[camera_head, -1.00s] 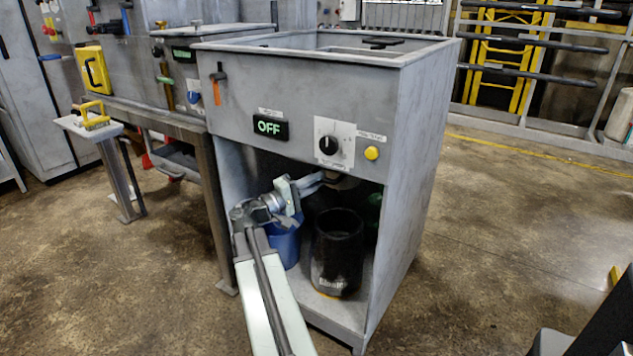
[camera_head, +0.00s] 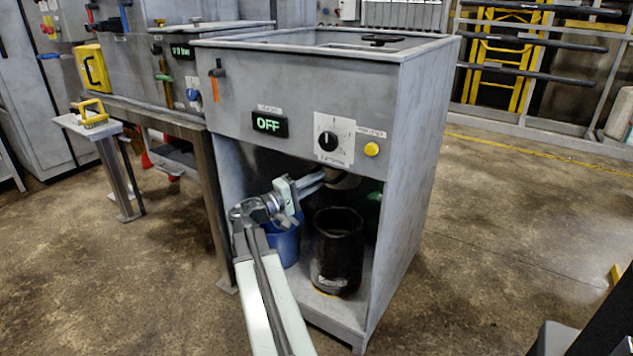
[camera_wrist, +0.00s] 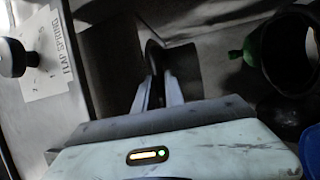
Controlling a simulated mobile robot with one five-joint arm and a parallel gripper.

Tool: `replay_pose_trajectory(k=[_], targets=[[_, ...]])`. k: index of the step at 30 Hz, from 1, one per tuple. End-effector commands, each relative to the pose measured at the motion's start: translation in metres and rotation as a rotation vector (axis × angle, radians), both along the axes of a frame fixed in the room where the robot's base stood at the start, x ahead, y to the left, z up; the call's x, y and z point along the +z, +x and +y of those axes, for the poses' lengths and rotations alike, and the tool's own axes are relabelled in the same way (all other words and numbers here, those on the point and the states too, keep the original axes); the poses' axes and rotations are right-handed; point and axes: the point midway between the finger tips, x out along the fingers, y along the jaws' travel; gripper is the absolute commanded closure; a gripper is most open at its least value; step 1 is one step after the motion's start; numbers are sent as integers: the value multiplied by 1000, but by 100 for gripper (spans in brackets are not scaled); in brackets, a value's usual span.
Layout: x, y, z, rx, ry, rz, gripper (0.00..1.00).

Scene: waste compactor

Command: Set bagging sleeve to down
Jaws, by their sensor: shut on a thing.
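The bagging sleeve appears to be the short dark brown-grey cylinder (camera_wrist: 186,68) under the machine's front panel, with a dark rim at its near end. In the head view only a little of the sleeve (camera_head: 346,182) shows, in shadow above the black bin. My gripper (camera_wrist: 160,88) reaches under the panel from the left, its two fingers shut on the sleeve's dark rim. In the head view my gripper (camera_head: 324,175) lies just below the dial, and its fingertips are hard to make out in the shadow.
A black bin (camera_head: 337,255) stands in the open cabinet below the sleeve, with a blue bucket (camera_head: 284,245) to its left. A green object (camera_head: 373,208) is behind. The panel carries an OFF display (camera_head: 269,124), a black dial (camera_head: 328,141) and a yellow button (camera_head: 371,149).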

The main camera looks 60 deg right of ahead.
Motion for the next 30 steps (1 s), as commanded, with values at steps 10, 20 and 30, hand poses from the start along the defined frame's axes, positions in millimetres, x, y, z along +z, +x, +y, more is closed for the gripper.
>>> replay_pose_trajectory(k=[10,20,30], targets=[[-90,0,1,-1,2,-2,100],[-136,1,1,0,2,-2,100],[-132,1,1,1,1,-1,66]])
